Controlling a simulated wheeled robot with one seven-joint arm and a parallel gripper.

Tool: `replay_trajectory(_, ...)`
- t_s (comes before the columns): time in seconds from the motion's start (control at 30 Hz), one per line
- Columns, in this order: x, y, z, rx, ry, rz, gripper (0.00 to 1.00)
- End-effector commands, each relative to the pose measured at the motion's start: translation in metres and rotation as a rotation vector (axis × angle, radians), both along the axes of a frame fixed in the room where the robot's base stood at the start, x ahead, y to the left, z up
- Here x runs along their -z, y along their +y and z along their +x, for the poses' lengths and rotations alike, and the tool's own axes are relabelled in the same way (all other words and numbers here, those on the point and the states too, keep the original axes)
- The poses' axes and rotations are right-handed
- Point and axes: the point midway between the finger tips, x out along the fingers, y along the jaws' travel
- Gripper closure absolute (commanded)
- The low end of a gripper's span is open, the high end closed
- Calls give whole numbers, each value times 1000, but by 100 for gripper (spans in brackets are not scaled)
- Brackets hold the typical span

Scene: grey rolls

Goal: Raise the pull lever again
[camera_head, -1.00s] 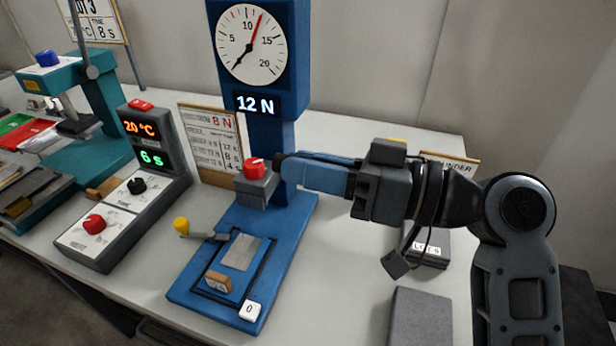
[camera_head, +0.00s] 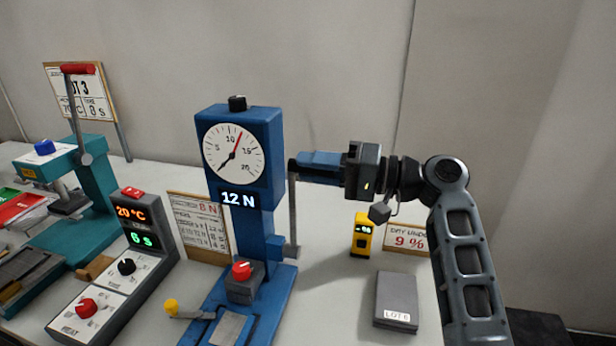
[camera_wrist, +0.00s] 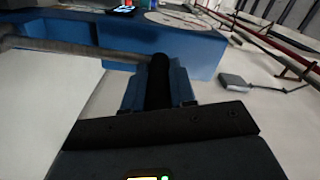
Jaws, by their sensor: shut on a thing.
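The blue force tester (camera_head: 246,120) stands on the table with its dial at the top and a display reading 12 N. Its pull lever (camera_head: 292,215) is a grey bar on the column's right side, standing about upright. My gripper (camera_head: 298,166) is at the bar's upper end, beside the dial housing. In the wrist view, my blue fingers (camera_wrist: 158,88) are shut around the lever's dark round grip (camera_wrist: 159,68), and the grey bar (camera_wrist: 75,47) runs off to the left. In the head view my fingers mostly hide the grip.
A control box (camera_head: 130,260) showing 20 °C and 6 s and a teal press (camera_head: 95,185) stand to the left. A yellow meter (camera_head: 361,236) and a grey LOT 6 block (camera_head: 396,300) are to the right. Table between tester and block is clear.

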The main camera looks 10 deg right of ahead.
Motion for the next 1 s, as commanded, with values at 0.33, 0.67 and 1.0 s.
replay_trajectory(0.33,2,-10,26,2,124,46,100)
replay_trajectory(0.67,4,-12,30,5,146,55,100)
replay_trajectory(1.0,4,-12,30,7,145,55,62)
